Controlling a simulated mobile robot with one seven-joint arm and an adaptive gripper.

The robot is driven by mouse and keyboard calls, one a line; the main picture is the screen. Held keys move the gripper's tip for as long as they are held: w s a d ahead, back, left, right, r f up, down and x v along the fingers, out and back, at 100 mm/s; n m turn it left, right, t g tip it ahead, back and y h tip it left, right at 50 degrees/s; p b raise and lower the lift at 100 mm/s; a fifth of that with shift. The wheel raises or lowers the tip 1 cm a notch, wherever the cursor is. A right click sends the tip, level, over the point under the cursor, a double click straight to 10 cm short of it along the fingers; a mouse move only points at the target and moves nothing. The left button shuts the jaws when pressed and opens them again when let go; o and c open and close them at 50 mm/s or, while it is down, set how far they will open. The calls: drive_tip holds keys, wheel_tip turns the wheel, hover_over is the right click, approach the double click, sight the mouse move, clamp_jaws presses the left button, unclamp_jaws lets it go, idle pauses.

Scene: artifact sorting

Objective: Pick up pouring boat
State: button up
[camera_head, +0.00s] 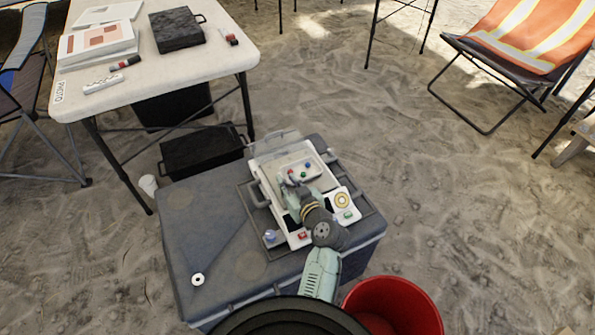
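My arm reaches up from the bottom centre over a grey-blue case (225,215). My gripper (290,182) is over the white tray (262,165) on the case top, at the near edge of a shallow pale dish (318,168) that holds small red, green and blue pieces. The gripper is small and seen from behind, so I cannot tell whether its fingers are open or touch anything. No thing is clearly recognisable as the pouring boat; the shallow dish may be it. My wrist and forearm hide part of the tray.
A white card with a yellow ring (342,201) lies right of my wrist. A white ring (198,280) lies at the case's front left. A red bucket (395,300) stands at lower right. A white table (150,60) stands upper left, an orange chair (525,35) upper right. Sand between is open.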

sight(283, 176)
drive_tip(key=x, duration=0.3)
drive_tip(key=shift+w+f+p, duration=0.1)
drive_tip(key=shift+w+p, duration=0.1)
drive_tip(key=shift+p, duration=0.1)
clamp_jaws()
